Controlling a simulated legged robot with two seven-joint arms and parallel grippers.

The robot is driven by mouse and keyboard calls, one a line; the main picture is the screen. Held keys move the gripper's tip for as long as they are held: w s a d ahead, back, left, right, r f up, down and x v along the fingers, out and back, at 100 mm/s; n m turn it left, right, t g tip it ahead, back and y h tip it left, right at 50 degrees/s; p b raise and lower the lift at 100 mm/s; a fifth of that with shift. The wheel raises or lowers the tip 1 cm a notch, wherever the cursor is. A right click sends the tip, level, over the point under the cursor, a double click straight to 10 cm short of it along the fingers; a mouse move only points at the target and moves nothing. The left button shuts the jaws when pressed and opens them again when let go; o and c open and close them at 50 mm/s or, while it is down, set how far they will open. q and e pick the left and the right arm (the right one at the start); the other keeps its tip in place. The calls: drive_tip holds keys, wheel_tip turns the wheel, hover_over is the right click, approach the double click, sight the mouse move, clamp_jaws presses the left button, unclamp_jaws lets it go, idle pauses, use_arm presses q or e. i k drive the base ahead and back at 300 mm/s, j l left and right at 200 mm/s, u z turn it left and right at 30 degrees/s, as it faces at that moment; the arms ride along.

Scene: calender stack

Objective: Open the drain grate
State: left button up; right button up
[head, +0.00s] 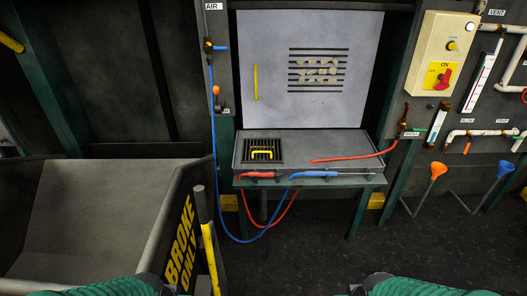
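The drain grate (276,145) is a small dark slatted square set in the left part of a grey bench top. Its yellow handle (262,154) stands on its front part. The grate looks closed and lies flat in the bench. My green arms show only at the bottom edge, left and right of the middle. Neither of my grippers is in view.
The bench (340,143) has a grey back panel (265,85) with a yellow handle and slotted vent. Red and blue hose wands (318,174) lie along its front edge; a blue hose (213,165) hangs left. A bin marked BROKE ONLY (190,215) stands front left.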

sight(262, 147)
drive_tip(key=k+l, duration=0.3)
drive_tip(key=l, duration=0.25)
drive_tip(key=i+l+u, duration=0.25)
drive_tip(key=i+l, duration=0.5)
drive_tip(key=i+l+u, duration=0.25)
drive_tip(key=i+l, duration=0.45)
drive_tip(key=l, duration=0.15)
drive_tip(key=i+j+u, duration=0.1)
drive_tip(key=i, duration=0.65)
drive_tip(key=i+j+u, duration=0.15)
drive_tip(key=i+j, duration=0.15)
drive_tip(key=i, duration=0.45)
